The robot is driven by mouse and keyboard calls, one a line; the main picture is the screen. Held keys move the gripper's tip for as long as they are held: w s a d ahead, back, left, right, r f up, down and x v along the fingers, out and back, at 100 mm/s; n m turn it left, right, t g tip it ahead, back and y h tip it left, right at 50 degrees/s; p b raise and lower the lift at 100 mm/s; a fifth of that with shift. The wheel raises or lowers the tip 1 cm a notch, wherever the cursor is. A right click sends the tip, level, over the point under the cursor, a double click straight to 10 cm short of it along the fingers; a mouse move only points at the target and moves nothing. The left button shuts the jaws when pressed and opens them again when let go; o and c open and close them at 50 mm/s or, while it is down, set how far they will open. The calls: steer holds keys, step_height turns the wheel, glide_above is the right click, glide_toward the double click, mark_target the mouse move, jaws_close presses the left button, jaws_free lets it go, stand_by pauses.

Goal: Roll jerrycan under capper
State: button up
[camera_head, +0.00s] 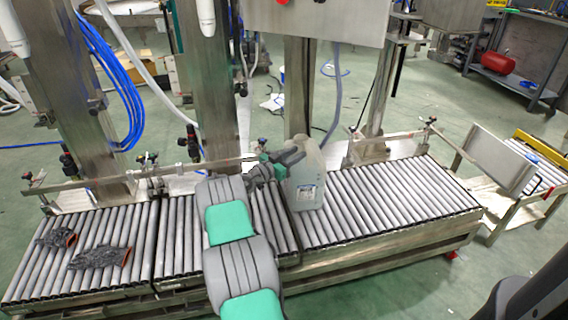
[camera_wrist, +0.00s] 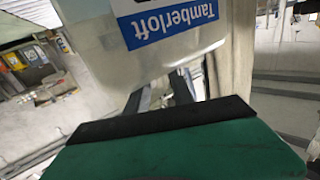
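The jerrycan (camera_head: 306,178) is a pale translucent can with a blue and white label. It stands upright on the roller conveyor, right of my gripper (camera_head: 288,158). In the wrist view the jerrycan (camera_wrist: 145,40) appears upside down, with its "Tamberloft" label readable. My gripper (camera_wrist: 160,95) is close to the can's top, and its two dark fingers show between the can and my green wrist part. The fingertips are partly hidden, so I cannot tell whether they touch the can or hold it. I cannot make out the capper for certain.
The roller conveyor (camera_head: 400,195) is clear to the right of the can. Dark gloves (camera_head: 100,257) lie on the rollers at the left. A guide rail (camera_head: 130,178) runs along the back. A steel cabinet (camera_head: 325,22) hangs above, and steel columns (camera_head: 298,85) stand behind.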

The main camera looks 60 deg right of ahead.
mark_target(303, 149)
steer(key=x, duration=0.3)
steer(key=shift+d, duration=0.15)
jaws_close()
stand_by(1.2)
